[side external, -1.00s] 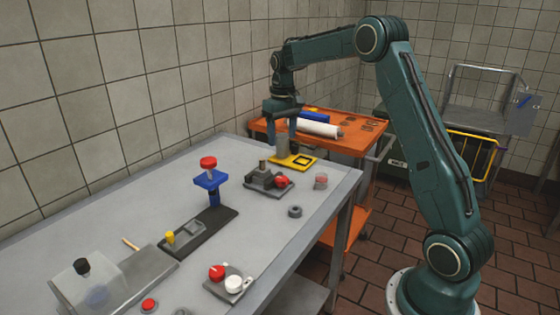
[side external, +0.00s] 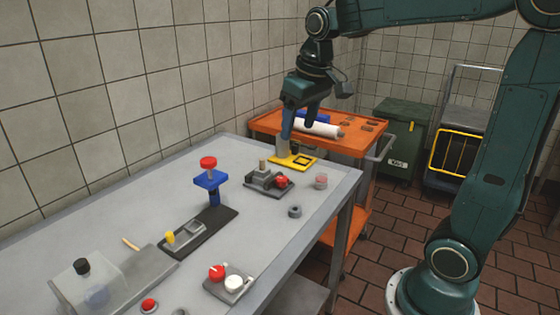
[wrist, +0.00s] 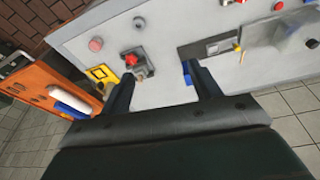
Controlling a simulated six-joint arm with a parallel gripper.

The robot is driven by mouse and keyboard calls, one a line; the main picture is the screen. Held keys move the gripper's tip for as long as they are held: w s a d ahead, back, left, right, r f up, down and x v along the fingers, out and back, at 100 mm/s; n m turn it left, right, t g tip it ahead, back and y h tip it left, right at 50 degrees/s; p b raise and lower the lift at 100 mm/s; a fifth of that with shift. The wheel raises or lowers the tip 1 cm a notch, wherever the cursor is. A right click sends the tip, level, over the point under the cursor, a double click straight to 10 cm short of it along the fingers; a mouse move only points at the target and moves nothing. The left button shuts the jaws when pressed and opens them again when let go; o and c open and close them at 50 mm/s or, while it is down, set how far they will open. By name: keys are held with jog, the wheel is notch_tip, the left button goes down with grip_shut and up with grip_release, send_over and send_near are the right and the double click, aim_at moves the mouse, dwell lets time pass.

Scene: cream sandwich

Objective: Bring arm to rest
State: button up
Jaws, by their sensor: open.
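My gripper (side external: 299,122) is in the air above the far end of the grey table (side external: 120,218), near the yellow plate (side external: 304,164). In the wrist view my gripper (wrist: 163,78) has its two fingers wide apart with nothing between them.
A grey fixture with a red knob (side external: 281,181), a blue stand with a red top (side external: 208,162) and a dark base with a grey block (side external: 190,232) stand on the table. An orange cart (side external: 350,148) with a white roll (side external: 318,129) is behind.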

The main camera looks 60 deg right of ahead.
jog(key=s+a+f+t, duration=0.1)
jog(key=s+a, duration=0.2)
jog(key=s, duration=0.5)
jog(key=s+a+f+n+t, duration=0.1)
jog(key=s+a, duration=0.3)
jog(key=s, duration=0.4)
jog(key=shift+s+a+f+t+y, duration=0.15)
jog(key=shift+s+f+t+y, duration=0.15)
jog(key=shift+f, duration=0.5)
jog(key=shift+w, duration=0.1)
